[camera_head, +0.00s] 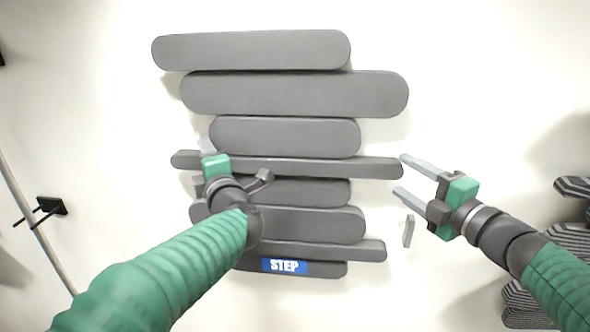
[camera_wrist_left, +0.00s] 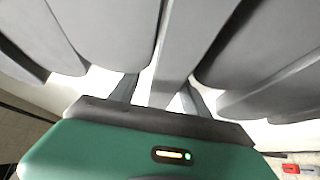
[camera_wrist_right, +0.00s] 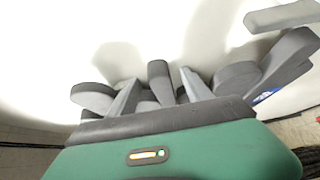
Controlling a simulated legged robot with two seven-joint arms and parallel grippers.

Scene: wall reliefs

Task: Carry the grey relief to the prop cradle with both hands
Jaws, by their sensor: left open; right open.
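The grey relief (camera_head: 300,93), several rounded horizontal slats with a blue STEP label near the bottom, is on the white wall. My left gripper (camera_head: 236,163) is open over its left side; my arm hides part of the lower slats. In the left wrist view, a narrow slat (camera_wrist_left: 178,55) runs between the open fingers. My right gripper (camera_head: 400,174) is open at the right end of the long thin slat (camera_head: 320,167). In the right wrist view, a rounded slat end (camera_wrist_right: 159,80) shows between the fingers; contact is unclear. I cannot identify a prop cradle.
A dark striped relief (camera_head: 570,240) is at the right edge, partly behind my right arm. A small grey bar (camera_head: 408,231) sticks out below my right gripper. A black bracket with prongs (camera_head: 52,206) is on the left. The wall above the relief is clear.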

